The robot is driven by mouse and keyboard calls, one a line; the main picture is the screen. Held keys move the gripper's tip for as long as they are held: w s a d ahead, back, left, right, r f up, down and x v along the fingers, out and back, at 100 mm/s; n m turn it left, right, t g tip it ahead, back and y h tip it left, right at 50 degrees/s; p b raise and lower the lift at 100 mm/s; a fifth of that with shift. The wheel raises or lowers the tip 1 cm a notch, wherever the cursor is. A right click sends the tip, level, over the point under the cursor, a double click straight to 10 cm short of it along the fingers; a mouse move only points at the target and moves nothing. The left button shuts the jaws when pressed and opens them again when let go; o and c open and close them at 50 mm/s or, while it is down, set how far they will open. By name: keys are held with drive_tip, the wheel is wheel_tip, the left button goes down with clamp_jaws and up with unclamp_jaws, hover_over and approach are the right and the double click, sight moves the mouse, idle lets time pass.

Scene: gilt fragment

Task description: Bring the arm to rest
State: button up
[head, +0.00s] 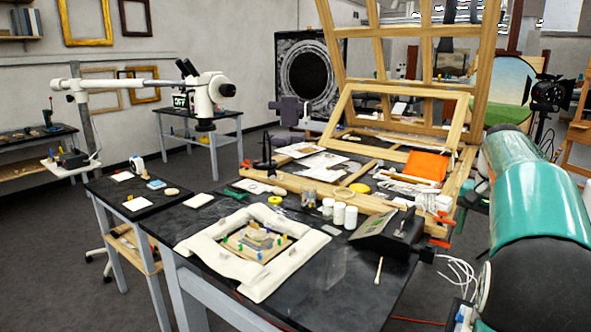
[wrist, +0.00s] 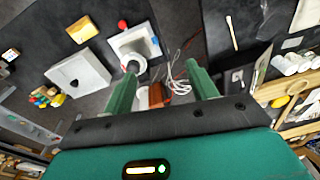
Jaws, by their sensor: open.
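My gripper (wrist: 161,66) shows in the wrist view with its two green fingers spread apart and nothing between them. Beyond the fingers, some way off, are a white device, pale cables and the dark floor. In the head view a teal section of my arm (head: 540,195) fills the right side, beside the dark worktable (head: 335,285). The gripper itself is out of the head view. The gilt fragment (head: 258,240) lies inside a white padded ring (head: 215,260) on the worktable, with several small coloured pegs around it.
A black box (head: 385,238), white jars (head: 345,215) and a cotton swab (head: 378,270) lie on the worktable's right. A large wooden frame (head: 345,110) stands behind. White cables (head: 462,275) hang near my arm. The wrist view shows a white device (wrist: 133,45) and white box (wrist: 78,72).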

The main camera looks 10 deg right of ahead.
drive_tip(key=s+a+n+t, duration=0.1)
drive_tip(key=s+a+n, duration=0.2)
drive_tip(key=a, duration=0.9)
drive_tip(key=s+a+n+t, duration=0.2)
drive_tip(key=a+n, duration=0.1)
drive_tip(key=a, duration=0.9)
drive_tip(key=s+a+f+n+t, duration=0.1)
drive_tip(key=s+a+f+n, duration=0.4)
drive_tip(key=s+a+f, duration=0.4)
drive_tip(key=s+a, duration=0.2)
drive_tip(key=a, duration=0.2)
drive_tip(key=shift+s+t+y, duration=0.3)
drive_tip(key=shift+a, duration=0.1)
drive_tip(key=c, duration=0.4)
drive_tip(key=shift+c, duration=0.4)
